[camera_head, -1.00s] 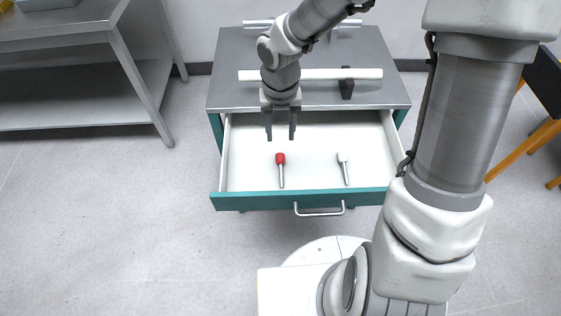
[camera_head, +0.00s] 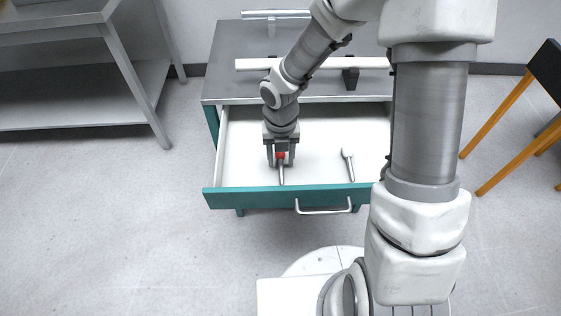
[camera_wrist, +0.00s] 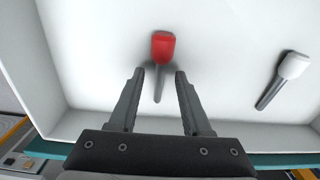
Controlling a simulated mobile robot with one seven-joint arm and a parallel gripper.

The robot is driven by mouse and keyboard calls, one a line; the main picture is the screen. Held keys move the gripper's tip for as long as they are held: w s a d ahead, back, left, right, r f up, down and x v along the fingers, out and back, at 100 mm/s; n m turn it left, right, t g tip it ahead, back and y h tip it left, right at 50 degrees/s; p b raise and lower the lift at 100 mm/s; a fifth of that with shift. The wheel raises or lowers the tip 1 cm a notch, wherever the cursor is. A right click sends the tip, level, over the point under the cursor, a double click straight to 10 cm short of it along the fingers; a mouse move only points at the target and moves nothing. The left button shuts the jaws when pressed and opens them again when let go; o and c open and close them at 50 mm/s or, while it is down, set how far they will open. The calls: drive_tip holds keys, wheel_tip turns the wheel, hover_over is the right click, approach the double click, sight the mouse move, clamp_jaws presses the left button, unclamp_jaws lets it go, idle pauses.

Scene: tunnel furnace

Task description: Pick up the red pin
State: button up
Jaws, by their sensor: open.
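The red pin (camera_head: 281,157) lies in the open drawer, its red head toward the back and its grey shank toward the front. My gripper (camera_head: 281,160) is open and low in the drawer at the pin, with one finger on each side of it. In the wrist view the red pin (camera_wrist: 162,48) shows its head just beyond the fingertips, and its shank lies between the open fingers of my gripper (camera_wrist: 158,74). I see a gap on both sides, and nothing is held.
A white pin (camera_head: 347,157) lies to the right in the same drawer (camera_head: 230,150); it also shows in the wrist view (camera_wrist: 292,66). The drawer's front panel has a handle (camera_head: 324,208). A grey cabinet top with white tubes (camera_head: 300,64) stands behind.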

drive_tip(key=shift+f, duration=0.6)
clamp_jaws()
drive_tip(key=shift+r, duration=0.15)
